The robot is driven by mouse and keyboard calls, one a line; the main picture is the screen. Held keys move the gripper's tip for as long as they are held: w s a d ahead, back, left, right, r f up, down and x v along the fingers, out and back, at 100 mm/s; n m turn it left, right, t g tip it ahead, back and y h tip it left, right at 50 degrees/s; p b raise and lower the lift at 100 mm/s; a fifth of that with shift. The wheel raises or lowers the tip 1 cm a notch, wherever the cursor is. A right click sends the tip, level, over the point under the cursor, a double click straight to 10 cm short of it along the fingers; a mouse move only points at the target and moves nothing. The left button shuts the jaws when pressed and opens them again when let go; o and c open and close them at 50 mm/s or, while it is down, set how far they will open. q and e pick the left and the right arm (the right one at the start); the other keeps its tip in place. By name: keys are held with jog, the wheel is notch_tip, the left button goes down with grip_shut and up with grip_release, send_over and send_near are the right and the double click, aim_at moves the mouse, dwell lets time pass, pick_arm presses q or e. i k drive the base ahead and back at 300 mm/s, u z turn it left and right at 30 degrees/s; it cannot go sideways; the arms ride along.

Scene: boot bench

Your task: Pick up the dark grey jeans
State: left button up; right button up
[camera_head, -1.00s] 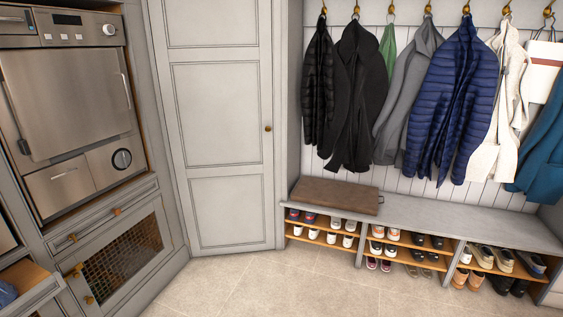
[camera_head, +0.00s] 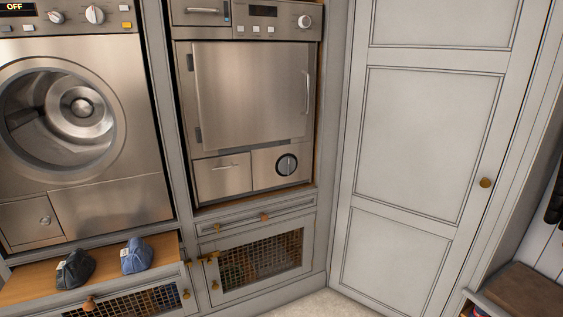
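A crumpled dark grey cloth item (camera_head: 75,269), which looks like the dark grey jeans, lies on a pulled-out wooden shelf (camera_head: 32,285) below the washing machine at the lower left. A small pale patch shows on its left side. A similar blue cloth item (camera_head: 136,256) lies just to its right, apart from it. Neither of my grippers is in view.
The washing machine (camera_head: 110,205) has a round glass door and its display reads OFF. A steel dryer-like appliance (camera_head: 250,95) stands to its right. Mesh-fronted cabinets (camera_head: 262,260) are below. A tall grey door (camera_head: 425,140) is at the right, with a bench lid (camera_head: 525,290) beyond. Little floor (camera_head: 320,303) shows.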

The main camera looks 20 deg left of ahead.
aim_at(75, 269)
jog(key=u, duration=0.85)
jog(key=i, duration=1.15)
jog(key=u, duration=0.6)
